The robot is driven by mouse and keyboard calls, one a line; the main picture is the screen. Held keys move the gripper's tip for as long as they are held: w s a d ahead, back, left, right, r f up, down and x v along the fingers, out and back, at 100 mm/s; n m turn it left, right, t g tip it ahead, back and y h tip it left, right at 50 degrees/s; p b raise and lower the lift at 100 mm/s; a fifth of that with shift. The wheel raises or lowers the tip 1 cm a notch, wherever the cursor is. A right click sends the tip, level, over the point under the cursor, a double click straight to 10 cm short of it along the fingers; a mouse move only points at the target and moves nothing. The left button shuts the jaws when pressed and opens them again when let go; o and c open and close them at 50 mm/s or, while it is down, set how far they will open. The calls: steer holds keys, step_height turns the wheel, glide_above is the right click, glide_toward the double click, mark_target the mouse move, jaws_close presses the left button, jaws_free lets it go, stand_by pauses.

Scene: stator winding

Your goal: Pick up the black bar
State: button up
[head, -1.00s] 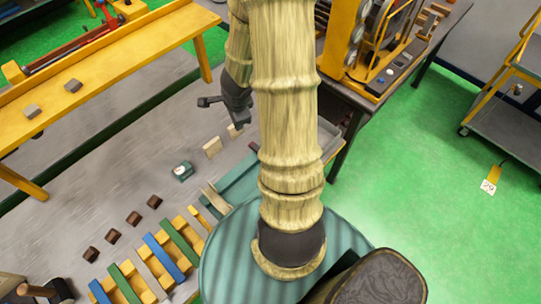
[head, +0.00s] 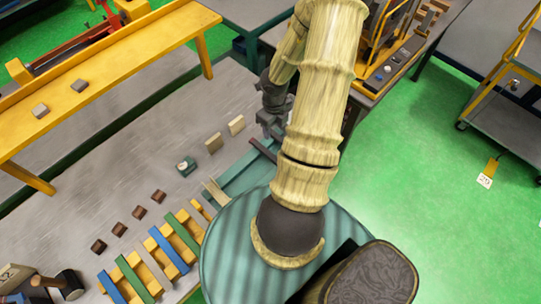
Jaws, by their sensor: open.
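The black bar (head: 262,150) lies at the right end of the grey bench, by the edge of the teal strip, and part of it is hidden behind my arm. My gripper (head: 271,127) hangs just behind and above the bar, with its dark fingers apart and nothing seen between them. The gap between the fingers and the bar cannot be judged exactly from this view.
Several brown blocks (head: 140,212) and a rack of coloured bars (head: 163,247) are at lower left. A yellow shelf (head: 110,75) runs behind.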

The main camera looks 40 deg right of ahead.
steer(key=b, duration=0.5)
glide_above(270, 155)
steer(key=d, duration=0.1)
steer(key=f, duration=1.1)
steer(key=shift+s+f, duration=0.25)
steer(key=shift+r, duration=0.1)
steer(key=f, duration=0.2)
steer(key=a+f, duration=0.1)
steer(key=f, duration=0.1)
steer(key=shift+w, duration=0.25)
steer(key=shift+d+f, duration=0.1)
steer(key=shift+f, duration=0.55)
jaws_close()
